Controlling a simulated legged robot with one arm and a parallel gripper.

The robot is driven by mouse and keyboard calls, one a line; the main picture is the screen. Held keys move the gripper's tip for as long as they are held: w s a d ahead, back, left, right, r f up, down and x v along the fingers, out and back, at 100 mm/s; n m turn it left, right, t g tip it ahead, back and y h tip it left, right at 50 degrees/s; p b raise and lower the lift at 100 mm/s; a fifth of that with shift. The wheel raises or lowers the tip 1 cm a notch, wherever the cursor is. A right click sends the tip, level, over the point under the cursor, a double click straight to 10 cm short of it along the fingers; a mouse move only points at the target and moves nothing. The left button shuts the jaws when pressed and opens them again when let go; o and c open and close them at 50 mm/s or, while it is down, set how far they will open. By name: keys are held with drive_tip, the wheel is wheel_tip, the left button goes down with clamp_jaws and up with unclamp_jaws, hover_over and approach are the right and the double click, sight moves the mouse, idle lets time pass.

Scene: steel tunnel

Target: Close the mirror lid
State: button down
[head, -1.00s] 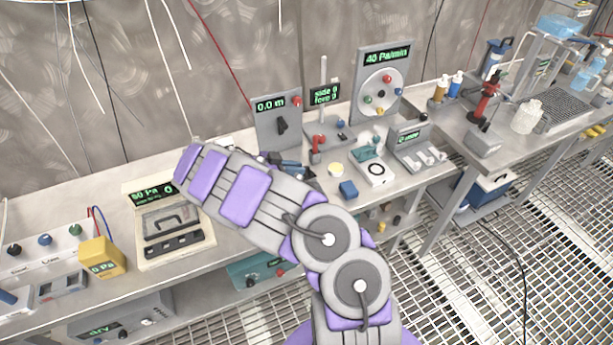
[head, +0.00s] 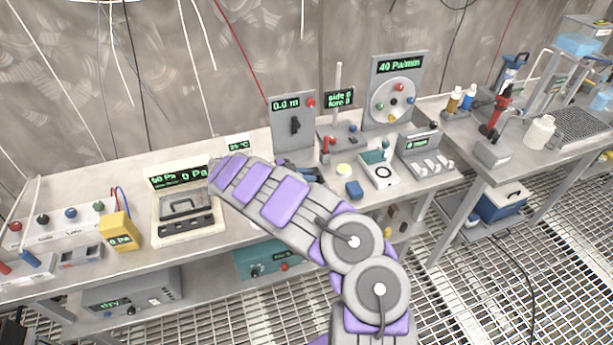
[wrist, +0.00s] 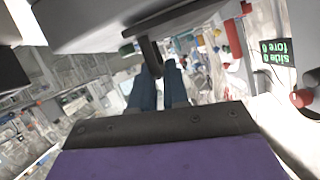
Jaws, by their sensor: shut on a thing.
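My gripper (wrist: 160,88) shows dark blue fingers in the wrist view, shut on a dark tab (wrist: 151,57) under a grey slab-like part (wrist: 140,18). I cannot tell whether this slab is the mirror lid. In the head view my gripper (head: 304,173) is partly hidden behind my forearm, low by the foot of the grey 0.0 m panel (head: 283,112). What it holds is hidden there. No lid is clearly readable as a mirror in the head view.
A green-lit display stand (head: 339,99) and a red lever (head: 328,145) stand right of my gripper. A handled case (head: 187,218) stands left on the bench.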

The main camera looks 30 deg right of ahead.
drive_tip(key=shift+s+f, duration=0.35)
drive_tip(key=shift+f, duration=0.2)
drive_tip(key=c, duration=1.4)
unclamp_jaws()
drive_tip(key=shift+c, duration=0.2)
drive_tip(key=shift+o, duration=1.2)
drive_tip(key=shift+a+r, duration=0.1)
drive_tip(key=shift+r, duration=0.1)
drive_tip(key=shift+w, duration=0.1)
drive_tip(key=p+v, duration=0.2)
drive_tip(key=v, duration=1.5)
drive_tip(key=shift+w+a+p, duration=0.25)
drive_tip(key=shift+p, duration=0.1)
